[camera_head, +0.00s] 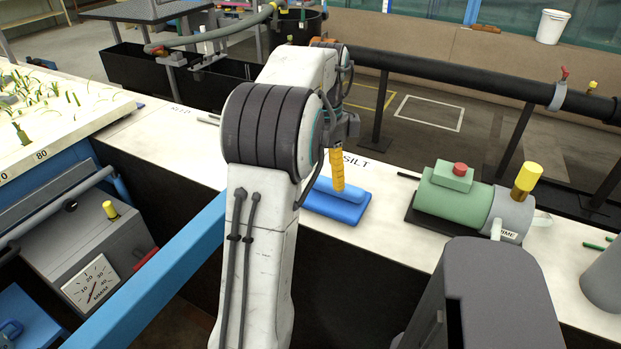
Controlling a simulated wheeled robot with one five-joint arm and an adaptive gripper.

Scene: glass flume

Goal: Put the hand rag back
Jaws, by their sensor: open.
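A blue folded item (345,210), which looks like the hand rag, lies on the white bench top (390,222) just in front of the SILT label (357,162). It has a flat lower layer and a rounded upper fold. My gripper (338,178) is above it, partly hidden behind my arm. A yellow ridged piece reaches down from the gripper to the rag's upper edge; I cannot tell whether it is a finger or a handle, or whether it touches the rag. My arm hides the rag's left end.
A green pump (455,195) with a red knob and yellow cap stands right of the rag. A sand bed with grass sprigs (60,115) is at left. A black pipe (450,75) runs behind the bench. A white bucket (552,26) is far back right.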

